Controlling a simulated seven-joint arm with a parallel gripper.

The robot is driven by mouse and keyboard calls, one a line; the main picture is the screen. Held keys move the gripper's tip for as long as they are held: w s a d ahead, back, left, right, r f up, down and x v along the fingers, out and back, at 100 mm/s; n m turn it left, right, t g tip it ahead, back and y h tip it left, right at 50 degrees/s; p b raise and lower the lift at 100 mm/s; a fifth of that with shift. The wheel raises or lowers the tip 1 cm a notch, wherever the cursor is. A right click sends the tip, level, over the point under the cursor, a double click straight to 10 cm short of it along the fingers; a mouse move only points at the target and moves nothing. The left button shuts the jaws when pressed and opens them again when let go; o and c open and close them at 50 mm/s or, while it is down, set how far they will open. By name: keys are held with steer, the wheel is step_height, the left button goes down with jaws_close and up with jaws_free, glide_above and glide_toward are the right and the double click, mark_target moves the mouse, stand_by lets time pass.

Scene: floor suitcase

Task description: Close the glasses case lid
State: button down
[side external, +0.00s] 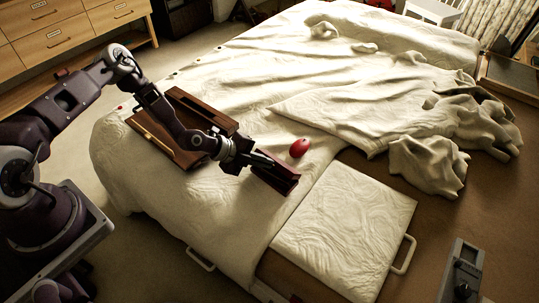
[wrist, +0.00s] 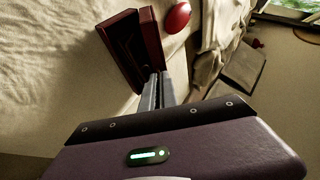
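The glasses case (side external: 283,178) is a dark red, long box on the cream bedspread, near the bed's front edge. In the wrist view the case (wrist: 128,48) shows two long parts with a dark gap between them, so its lid looks at least partly open. My gripper (side external: 250,160) reaches the case's near-left end. In the wrist view the two grey fingers of my gripper (wrist: 159,78) lie close together by the lower end of the case. They look shut, with nothing clearly held between them. Contact with the case is unclear.
A red round object (side external: 299,148) lies just behind the case. A brown wooden box or tray (side external: 205,112) lies on the bed under my arm. Rumpled blankets (side external: 430,125) cover the bed's far right.

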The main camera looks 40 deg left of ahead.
mark_target(270, 182)
steer(key=s+f+t, duration=0.1)
steer(key=s+t, duration=0.1)
steer(key=shift+s+f+m+t+h, duration=0.1)
steer(key=shift+f+m+t+h, duration=0.2)
steer(key=shift+f+m+h, duration=0.1)
steer(key=shift+s+a+f, duration=0.15)
steer(key=shift+s+f, duration=0.55)
steer(key=shift+f, duration=0.35)
steer(key=shift+s+f, duration=0.2)
steer(key=shift+f, duration=0.3)
steer(key=shift+s+f, duration=0.15)
steer(key=shift+f, duration=0.35)
steer(key=shift+a+f, duration=0.1)
steer(key=c, duration=1.6)
jaws_free()
steer(key=v, duration=0.7)
steer(key=shift+s, duration=0.1)
